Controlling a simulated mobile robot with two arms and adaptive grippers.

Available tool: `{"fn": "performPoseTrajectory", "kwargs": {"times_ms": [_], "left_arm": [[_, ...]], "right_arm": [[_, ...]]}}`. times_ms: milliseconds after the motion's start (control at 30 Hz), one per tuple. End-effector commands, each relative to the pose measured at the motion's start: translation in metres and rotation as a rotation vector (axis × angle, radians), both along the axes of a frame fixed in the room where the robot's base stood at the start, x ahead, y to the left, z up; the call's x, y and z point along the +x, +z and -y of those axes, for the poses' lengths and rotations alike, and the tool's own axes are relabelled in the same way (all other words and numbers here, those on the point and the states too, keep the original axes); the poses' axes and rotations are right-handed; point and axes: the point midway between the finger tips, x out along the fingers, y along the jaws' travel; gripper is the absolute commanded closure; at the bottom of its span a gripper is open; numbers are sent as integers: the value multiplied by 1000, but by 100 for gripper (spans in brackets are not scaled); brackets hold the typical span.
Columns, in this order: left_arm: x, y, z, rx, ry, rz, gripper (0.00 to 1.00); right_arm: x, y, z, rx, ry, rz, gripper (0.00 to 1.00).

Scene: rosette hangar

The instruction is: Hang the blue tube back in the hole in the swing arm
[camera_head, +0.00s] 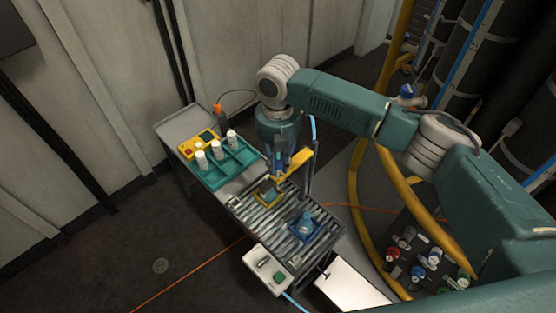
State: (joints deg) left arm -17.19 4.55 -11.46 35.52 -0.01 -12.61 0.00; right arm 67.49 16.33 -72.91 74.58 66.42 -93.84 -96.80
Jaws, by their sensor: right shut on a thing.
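My right arm reaches in from the right, and its gripper (278,162) points down over the roller bench. It is shut on the slim blue tube (278,169), which shows only as a small patch between the fingers. The yellow swing arm (298,161) sticks out from a dark post, right beside the gripper. The hole in it is hidden or too small to make out, and I cannot tell whether the tube is in it or only beside it. My left gripper is out of view.
The roller bench (266,217) carries a yellow frame (270,196) and a blue frame holding a blue object (306,219). A teal tray (228,165) with white bottles stands behind left. A control box (268,268) is at the front. Yellow hoses (358,202) run at right.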

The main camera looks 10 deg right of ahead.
Motion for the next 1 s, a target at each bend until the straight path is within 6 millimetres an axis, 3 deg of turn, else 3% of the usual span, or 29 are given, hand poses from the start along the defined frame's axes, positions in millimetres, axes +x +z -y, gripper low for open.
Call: {"fn": "performPoseTrajectory", "kwargs": {"times_ms": [867, 900, 1000], "left_arm": [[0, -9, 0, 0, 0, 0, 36], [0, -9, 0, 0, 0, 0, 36], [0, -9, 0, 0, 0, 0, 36]], "right_arm": [[-1, -29, 0, 0, 1, -1, 97], [0, -29, 0, 0, 1, -1, 75], [-1, -29, 0, -1, 1, -3, 59]]}}
